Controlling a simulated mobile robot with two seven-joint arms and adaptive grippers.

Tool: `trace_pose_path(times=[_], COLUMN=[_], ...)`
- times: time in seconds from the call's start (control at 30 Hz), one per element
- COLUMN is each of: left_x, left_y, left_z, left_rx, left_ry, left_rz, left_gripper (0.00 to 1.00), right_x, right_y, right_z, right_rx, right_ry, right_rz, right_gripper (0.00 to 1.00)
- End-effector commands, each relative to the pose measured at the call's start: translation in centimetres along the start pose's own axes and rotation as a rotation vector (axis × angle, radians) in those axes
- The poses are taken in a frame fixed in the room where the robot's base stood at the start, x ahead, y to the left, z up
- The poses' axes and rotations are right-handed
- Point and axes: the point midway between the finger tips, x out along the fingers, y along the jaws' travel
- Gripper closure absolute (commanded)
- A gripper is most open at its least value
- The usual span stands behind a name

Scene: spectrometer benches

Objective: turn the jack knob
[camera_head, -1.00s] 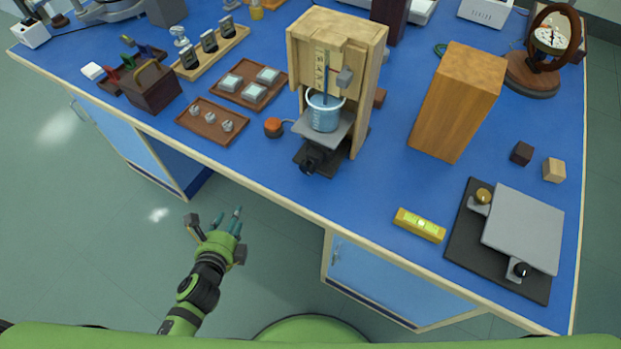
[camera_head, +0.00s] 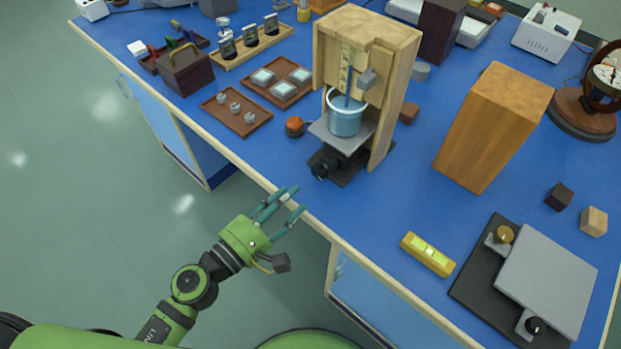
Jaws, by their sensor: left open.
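The jack (camera_head: 343,134) stands at the foot of a wooden stand (camera_head: 390,105), with a grey plate on top and a dark base. Its black knob (camera_head: 320,170) faces the front edge of the bench. A blue beaker (camera_head: 345,117) rests on the jack's plate, with a thin blue rod hanging down into it. My left gripper (camera_head: 286,206) is open and empty at the bench's front edge, below and to the left of the knob and apart from it. My right gripper is not in view.
A red-orange button (camera_head: 294,126) sits left of the jack. A tray with small metal pieces (camera_head: 254,121) lies farther left. A tall wooden block (camera_head: 492,127), a yellow level (camera_head: 428,254) and a grey plate platform (camera_head: 549,285) stand to the right. Blue bench surface is clear before the jack.

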Motion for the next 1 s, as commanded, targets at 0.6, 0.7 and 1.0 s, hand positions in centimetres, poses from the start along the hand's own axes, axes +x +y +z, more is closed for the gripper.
trace_pose_path(times=[0.6,0.7,1.0], left_x=[6.9,6.9,6.9], left_y=[0.0,0.0,0.0], left_z=[0.1,0.1,0.1], left_rx=[0.002,0.002,0.002], left_ry=[-0.001,-0.001,-0.001], left_rz=[-0.001,-0.001,-0.001], left_gripper=[0.55,0.55,0.98], right_x=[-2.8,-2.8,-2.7], right_y=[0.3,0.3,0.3], right_z=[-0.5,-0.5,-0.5], right_rx=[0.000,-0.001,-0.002], right_ry=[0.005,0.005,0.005], right_rz=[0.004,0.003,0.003], right_gripper=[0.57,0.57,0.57])
